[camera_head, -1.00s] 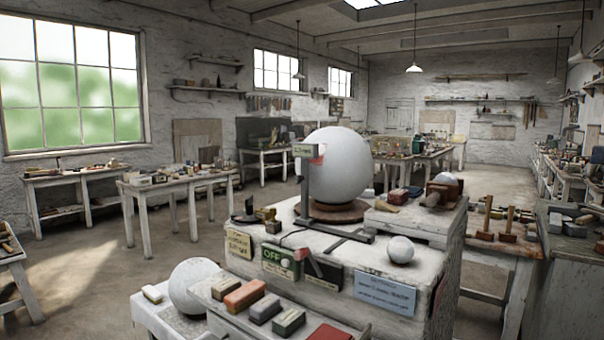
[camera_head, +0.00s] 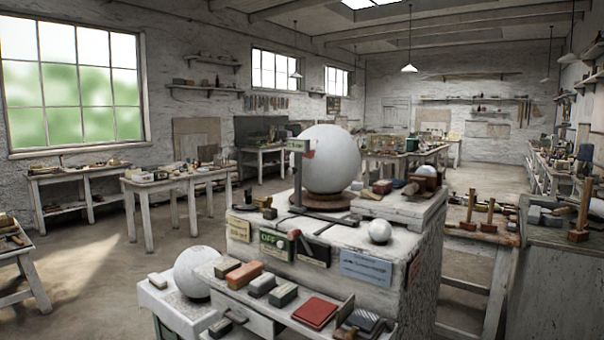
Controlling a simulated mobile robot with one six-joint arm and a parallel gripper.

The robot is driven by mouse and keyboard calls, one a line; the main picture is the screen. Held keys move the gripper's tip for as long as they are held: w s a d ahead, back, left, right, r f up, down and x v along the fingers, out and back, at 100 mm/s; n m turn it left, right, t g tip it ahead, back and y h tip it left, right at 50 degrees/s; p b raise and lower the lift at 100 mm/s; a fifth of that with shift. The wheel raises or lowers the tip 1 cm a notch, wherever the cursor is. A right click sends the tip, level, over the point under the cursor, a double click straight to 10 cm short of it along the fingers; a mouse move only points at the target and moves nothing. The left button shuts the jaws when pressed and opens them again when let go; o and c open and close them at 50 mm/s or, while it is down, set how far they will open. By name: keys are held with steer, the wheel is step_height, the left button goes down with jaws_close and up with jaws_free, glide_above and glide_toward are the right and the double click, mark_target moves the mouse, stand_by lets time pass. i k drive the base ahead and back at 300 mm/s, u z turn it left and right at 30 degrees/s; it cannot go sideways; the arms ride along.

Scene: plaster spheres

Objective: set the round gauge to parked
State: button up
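A large white plaster sphere (camera_head: 334,160) sits on a brown round base (camera_head: 321,202) on top of the plaster-covered block (camera_head: 412,262). I cannot tell for sure which part is the round gauge. A green panel marked OFF (camera_head: 273,244) is on the block's front, with a round pale knob at its right. A dark panel with a slanted lever (camera_head: 308,247) is beside it. My gripper is not in view.
A low shelf in front of the block holds sanding blocks and a red pad (camera_head: 316,312). A second sphere (camera_head: 197,272) sits on a low stand at left. A small ball (camera_head: 380,231) lies on the block. Floor at left is open.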

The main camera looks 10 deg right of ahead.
mark_target(298, 146)
steer(key=z, duration=0.6)
steer(key=k, duration=0.1)
steer(key=u, duration=1.45)
steer(key=i, duration=0.6)
steer(key=u, duration=0.2)
